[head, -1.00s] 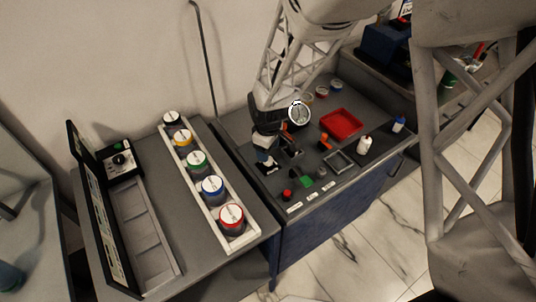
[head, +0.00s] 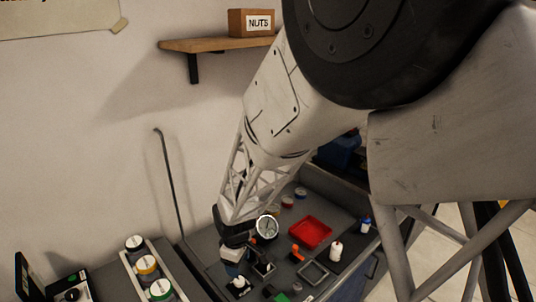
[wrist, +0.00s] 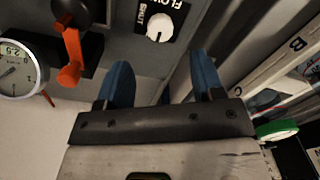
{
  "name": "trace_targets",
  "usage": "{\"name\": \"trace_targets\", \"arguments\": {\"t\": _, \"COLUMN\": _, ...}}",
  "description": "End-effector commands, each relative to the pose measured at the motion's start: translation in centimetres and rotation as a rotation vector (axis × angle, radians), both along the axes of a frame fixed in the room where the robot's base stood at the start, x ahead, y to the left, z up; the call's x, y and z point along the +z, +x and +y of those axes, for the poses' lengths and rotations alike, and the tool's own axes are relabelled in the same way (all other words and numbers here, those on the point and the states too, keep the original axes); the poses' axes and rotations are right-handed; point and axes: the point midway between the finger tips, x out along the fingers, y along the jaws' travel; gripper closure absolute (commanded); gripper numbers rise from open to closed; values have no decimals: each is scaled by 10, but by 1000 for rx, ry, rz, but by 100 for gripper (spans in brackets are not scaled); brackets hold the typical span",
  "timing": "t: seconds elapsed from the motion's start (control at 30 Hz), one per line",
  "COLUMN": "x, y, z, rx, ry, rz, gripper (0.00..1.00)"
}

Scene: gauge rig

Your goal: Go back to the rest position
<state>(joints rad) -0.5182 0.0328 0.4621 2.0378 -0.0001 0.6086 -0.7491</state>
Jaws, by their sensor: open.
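My gripper (wrist: 162,85) shows in the wrist view with its two blue fingers spread apart and nothing between them. A white knob (wrist: 160,27) on a black plate marked FLOW and SHUT lies beyond the fingertips. An orange lever (wrist: 71,55) and a round dial gauge (wrist: 17,72) are to the left of the fingers. In the head view my arm reaches down over the grey bench, and its end is beside the gauge (head: 268,227). The fingers are small and mostly hidden there.
A red tray (head: 310,232), a white bottle (head: 336,251) and small jars (head: 288,200) stand on the bench. A rack (head: 148,275) of colored-lid canisters stands at the lower left. A wall shelf (head: 215,45) holds a NUTS box (head: 251,23). A bent rod (head: 170,180) rises by the wall.

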Motion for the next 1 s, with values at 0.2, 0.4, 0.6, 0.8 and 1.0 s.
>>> {"name": "trace_targets", "arguments": {"t": 0.2, "x": 22, "y": 0, "z": -18, "rx": -58, "ry": 7, "rz": -13, "gripper": 39}}
{"name": "trace_targets", "arguments": {"t": 0.4, "x": 61, "y": -7, "z": -54, "rx": -177, "ry": 18, "rz": -33, "gripper": 39}}
{"name": "trace_targets", "arguments": {"t": 0.6, "x": 105, "y": -22, "z": -99, "rx": -327, "ry": 31, "rz": -55, "gripper": 39}}
{"name": "trace_targets", "arguments": {"t": 0.8, "x": 146, "y": -43, "z": -142, "rx": -478, "ry": 47, "rz": -79, "gripper": 39}}
{"name": "trace_targets", "arguments": {"t": 1.0, "x": 180, "y": -71, "z": -182, "rx": -628, "ry": 62, "rz": -102, "gripper": 39}}
